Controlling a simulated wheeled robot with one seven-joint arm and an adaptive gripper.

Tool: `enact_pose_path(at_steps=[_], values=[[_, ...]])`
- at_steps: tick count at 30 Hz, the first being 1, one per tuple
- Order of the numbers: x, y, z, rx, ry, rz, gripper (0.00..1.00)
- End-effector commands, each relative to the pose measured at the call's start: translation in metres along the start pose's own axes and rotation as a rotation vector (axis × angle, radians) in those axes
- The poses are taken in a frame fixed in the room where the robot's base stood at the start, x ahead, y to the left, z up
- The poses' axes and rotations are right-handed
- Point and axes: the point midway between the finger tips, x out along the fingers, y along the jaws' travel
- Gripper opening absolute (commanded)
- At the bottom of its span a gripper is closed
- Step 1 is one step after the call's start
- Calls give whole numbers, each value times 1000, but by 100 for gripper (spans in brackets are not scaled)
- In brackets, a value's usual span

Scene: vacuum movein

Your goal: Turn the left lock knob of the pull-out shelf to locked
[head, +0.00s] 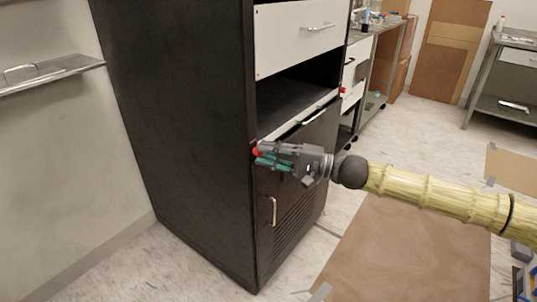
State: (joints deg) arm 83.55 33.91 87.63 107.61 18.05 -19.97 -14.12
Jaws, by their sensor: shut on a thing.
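The left lock knob (256,152) is a small red knob at the left front edge of the black cabinet, beside the pull-out shelf. My gripper (265,156) reaches in from the right, with its fingertips around the knob and shut on it. The fingers hide part of the knob, and I cannot tell its turn angle. The pull-out shelf (298,121) has a pale front edge with a metal handle and sits in the cabinet below an open bay. A second red knob (343,90) shows at the shelf's right end.
The black cabinet (185,130) has a white drawer (290,38) above and a door with a vertical handle (273,211) below. A wall-mounted ledge (50,75) is at the left. Brown sheeting (400,250) lies on the open floor at the right, and a workbench (510,75) stands behind.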

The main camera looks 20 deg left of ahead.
Motion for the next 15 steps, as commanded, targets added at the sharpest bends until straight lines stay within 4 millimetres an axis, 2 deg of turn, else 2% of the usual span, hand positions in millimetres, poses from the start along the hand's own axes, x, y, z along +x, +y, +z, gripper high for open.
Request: enact_pose_path(at_steps=[13, 14, 15], values=[[0, 0, 0, 9, 1, -3, 0], [0, 0, 0, 9, 1, -3, 25], [0, 0, 0, 8, 1, -3, 33]])
